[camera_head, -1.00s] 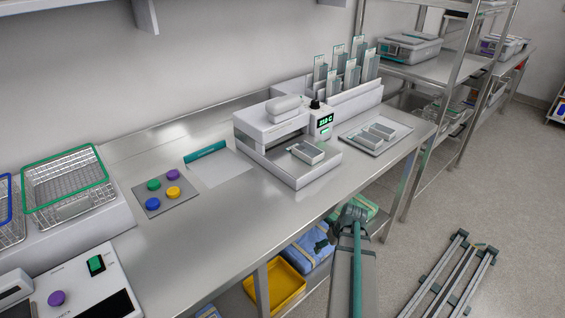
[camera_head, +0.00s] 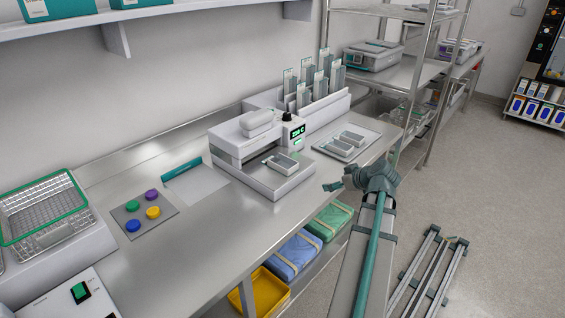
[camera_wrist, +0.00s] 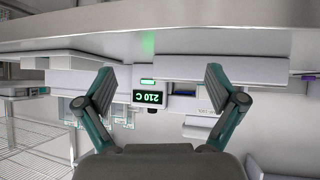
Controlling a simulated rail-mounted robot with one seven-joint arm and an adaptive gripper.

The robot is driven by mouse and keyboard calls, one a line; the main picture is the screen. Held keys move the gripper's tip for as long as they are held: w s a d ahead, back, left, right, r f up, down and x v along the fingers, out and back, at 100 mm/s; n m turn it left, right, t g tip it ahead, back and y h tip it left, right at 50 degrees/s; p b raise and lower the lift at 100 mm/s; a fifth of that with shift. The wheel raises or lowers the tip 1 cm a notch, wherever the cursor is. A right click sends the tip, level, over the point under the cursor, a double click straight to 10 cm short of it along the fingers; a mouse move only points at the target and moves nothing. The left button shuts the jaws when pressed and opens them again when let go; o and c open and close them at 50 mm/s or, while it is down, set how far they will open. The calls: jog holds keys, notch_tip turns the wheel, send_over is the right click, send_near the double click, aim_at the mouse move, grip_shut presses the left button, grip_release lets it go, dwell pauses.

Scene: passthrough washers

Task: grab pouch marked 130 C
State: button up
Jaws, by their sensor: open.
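Several upright pouches (camera_head: 307,82), clear and grey, stand in a white rack (camera_head: 330,110) at the back of the bench. One pouch-like packet (camera_head: 283,164) lies on the plate of a white sealer (camera_head: 262,178). Two more packets (camera_head: 346,143) lie on a grey tray (camera_head: 374,140) to its right. Their markings are too small to read, so I cannot tell which one is marked 130 C. My gripper (camera_head: 335,185) is off the bench's front edge, near the sealer. In the wrist view my gripper (camera_wrist: 159,84) is open and empty, its fingers spread wide.
The sealer's display (camera_wrist: 148,97) reads 210 C, upside down in the wrist view. A mat with coloured buttons (camera_head: 143,211) and a wire basket (camera_head: 42,215) are at the left. Steel shelving (camera_head: 408,90) stands at right.

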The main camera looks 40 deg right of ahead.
aim_at(290, 164)
jog(key=w+a+r+t+y, duration=0.1)
jog(key=w+a, duration=0.1)
jog(key=w, duration=0.1)
jog(key=w+a+r+n+t+y+p, duration=0.1)
jog(key=w+a+r, duration=0.1)
jog(key=w+a, duration=0.1)
jog(key=w+a+r+n+t+y+p, duration=0.1)
jog(key=w+a+r, duration=0.1)
jog(key=w+a, duration=0.1)
jog(key=shift+w+a+r, duration=0.1)
jog(key=shift+a+r, duration=0.05)
jog(key=shift+a, duration=0.05)
jog(key=p+x, duration=0.2)
jog(key=x, duration=0.3)
jog(key=shift+r+p, duration=0.1)
jog(key=shift+p, duration=0.25)
jog(key=shift+w+a+f, duration=0.15)
jog(key=shift+w+f, duration=0.1)
jog(key=shift+w, duration=0.1)
jog(key=c, duration=0.9)
